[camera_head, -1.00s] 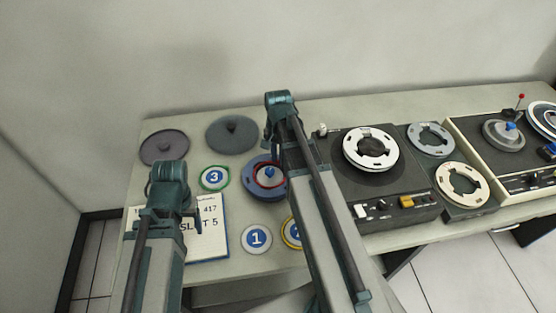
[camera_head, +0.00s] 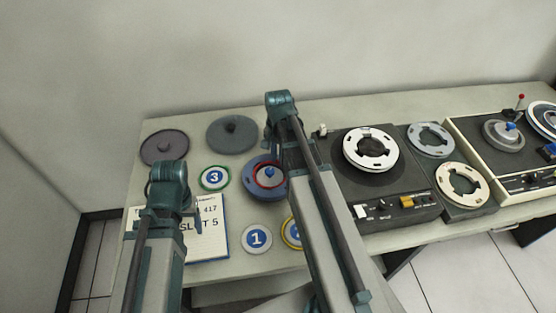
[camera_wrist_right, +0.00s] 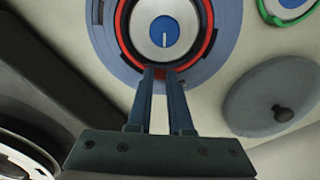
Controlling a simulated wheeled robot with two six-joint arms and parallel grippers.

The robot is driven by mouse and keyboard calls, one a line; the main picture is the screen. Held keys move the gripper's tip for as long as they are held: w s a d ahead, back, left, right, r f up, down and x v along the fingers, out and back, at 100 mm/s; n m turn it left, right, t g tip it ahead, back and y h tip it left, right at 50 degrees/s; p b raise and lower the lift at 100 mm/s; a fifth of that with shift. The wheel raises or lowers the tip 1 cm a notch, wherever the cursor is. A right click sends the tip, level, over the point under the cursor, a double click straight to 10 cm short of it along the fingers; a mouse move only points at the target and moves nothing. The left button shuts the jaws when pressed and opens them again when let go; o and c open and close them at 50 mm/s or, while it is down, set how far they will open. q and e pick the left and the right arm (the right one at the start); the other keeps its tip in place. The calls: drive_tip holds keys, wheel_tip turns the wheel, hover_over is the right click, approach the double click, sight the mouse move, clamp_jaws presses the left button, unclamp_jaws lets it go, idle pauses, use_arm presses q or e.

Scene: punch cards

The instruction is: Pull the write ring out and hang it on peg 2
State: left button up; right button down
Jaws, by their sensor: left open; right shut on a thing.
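The red write ring (camera_head: 256,182) lies around the hub of a blue reel (camera_head: 252,191), beside my right arm. In the right wrist view my right gripper (camera_wrist_right: 160,72) is shut on the near edge of the red ring (camera_wrist_right: 207,45), which still surrounds the white hub. A yellow-rimmed disc (camera_head: 287,232) is half hidden behind my right arm; its number cannot be read clearly. The discs marked 1 (camera_head: 257,239) and 3 (camera_head: 215,178) show plainly. My left gripper (camera_head: 188,218) is open and empty above the notepad; its fingertips are hard to make out.
A notepad (camera_head: 212,240) reading SLOT 5 lies at the table's front left. Two grey round lids (camera_head: 163,148) (camera_head: 232,134) lie at the back left. A tape deck (camera_head: 395,195) stands right of my right arm, with more reels (camera_head: 465,186) beyond it.

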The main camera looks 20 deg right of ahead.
use_arm(q)
drive_tip(key=shift+r+p, duration=0.6)
drive_tip(key=shift+r, duration=0.05)
use_arm(e)
drive_tip(key=shift+r, duration=0.65)
use_arm(q)
drive_tip(key=shift+r+p, duration=2.9)
use_arm(e)
drive_tip(key=shift+r, duration=2.9)
use_arm(q)
wheel_tip(320, 180, up, 7)
drive_tip(key=p, duration=0.7)
use_arm(e)
wheel_tip(320, 180, up, 7)
